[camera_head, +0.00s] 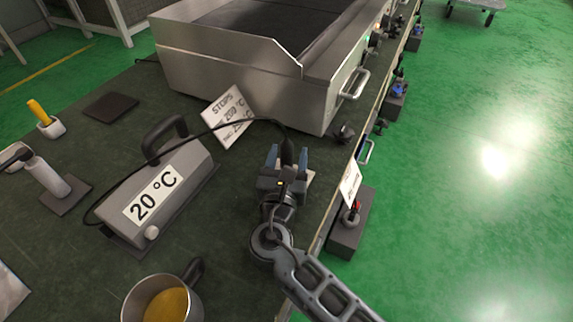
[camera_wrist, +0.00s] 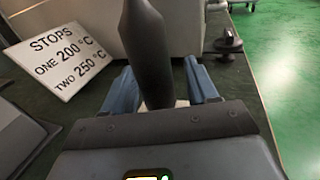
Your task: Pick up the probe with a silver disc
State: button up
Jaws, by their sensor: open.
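The probe (camera_wrist: 147,50) has a dark handle and stands between the two blue fingers of my gripper (camera_wrist: 163,88) in the wrist view. Gaps show between the handle and the fingers, so the gripper is open around it. In the head view the dark probe handle (camera_head: 287,150) also shows between the fingertips of my gripper (camera_head: 287,155). A black cable runs from it to the grey thermometer box (camera_head: 160,190) reading 20 °C. The silver disc is hidden; a pale patch shows below the handle.
A steel griddle (camera_head: 240,85) stands behind the gripper. A sign about stops (camera_head: 228,117) leans against it. A pot with yellow liquid (camera_head: 163,300) sits at the front. A black knob (camera_head: 344,133) is at the griddle's right. The table's edge drops off at right.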

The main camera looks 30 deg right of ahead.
jog(key=c, duration=1.1)
jog(key=shift+r, duration=0.15)
